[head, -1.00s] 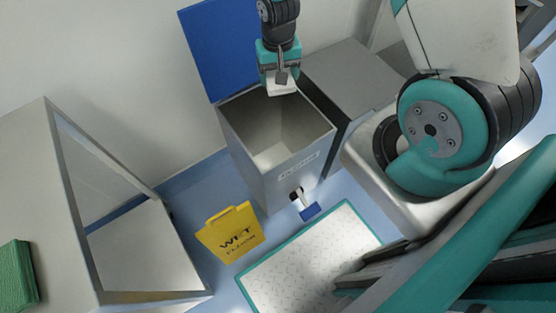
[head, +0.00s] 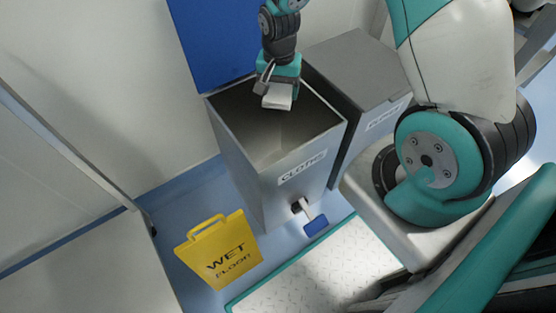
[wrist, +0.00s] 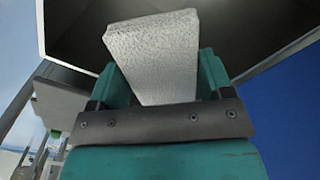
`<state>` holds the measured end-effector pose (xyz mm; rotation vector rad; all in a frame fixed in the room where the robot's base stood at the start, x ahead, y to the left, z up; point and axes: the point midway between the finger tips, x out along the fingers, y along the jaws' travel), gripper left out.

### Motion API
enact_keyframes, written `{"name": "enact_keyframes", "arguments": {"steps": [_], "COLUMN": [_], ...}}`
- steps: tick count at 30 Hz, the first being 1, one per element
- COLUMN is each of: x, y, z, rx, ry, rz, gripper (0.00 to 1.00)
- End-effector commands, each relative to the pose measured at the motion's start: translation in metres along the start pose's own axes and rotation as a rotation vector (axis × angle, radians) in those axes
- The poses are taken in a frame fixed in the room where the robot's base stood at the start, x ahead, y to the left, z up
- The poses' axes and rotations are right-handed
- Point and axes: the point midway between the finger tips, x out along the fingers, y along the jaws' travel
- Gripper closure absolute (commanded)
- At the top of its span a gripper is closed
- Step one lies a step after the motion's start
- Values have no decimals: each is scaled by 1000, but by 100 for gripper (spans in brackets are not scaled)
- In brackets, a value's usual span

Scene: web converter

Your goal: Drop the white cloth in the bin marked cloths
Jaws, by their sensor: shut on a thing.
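The white cloth (head: 277,96) is folded and held in my gripper (head: 279,88), which is shut on it. In the wrist view the cloth (wrist: 154,55) sticks out between the teal fingers. My gripper is over the open mouth of a grey bin (head: 262,190), near its back part. The front of this bin has a label (head: 301,168) that reads "CLOTHS". Its blue lid (head: 212,45) stands up open behind it. The cloth's exact height above the rim is hard to tell.
A second grey bin (head: 355,55) with a closed lid stands to the right. A yellow wet floor sign (head: 219,252) stands front left of the cloths bin. A blue pedal (head: 315,225) juts from its base. A tread plate (head: 310,275) lies in front.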

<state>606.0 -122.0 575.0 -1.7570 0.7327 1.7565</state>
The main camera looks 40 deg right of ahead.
Motion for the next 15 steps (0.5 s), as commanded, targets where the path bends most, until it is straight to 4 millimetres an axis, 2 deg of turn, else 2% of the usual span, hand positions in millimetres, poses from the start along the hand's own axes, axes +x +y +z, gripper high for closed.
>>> {"name": "enact_keyframes", "arguments": {"steps": [1, 9, 15], "x": [11, 44, 50], "y": [0, 0, 0], "z": [0, 0, 0], "rx": [0, -1, -2], "ry": [0, 0, 0], "rz": [0, 0, 0], "gripper": [49, 49, 49]}}
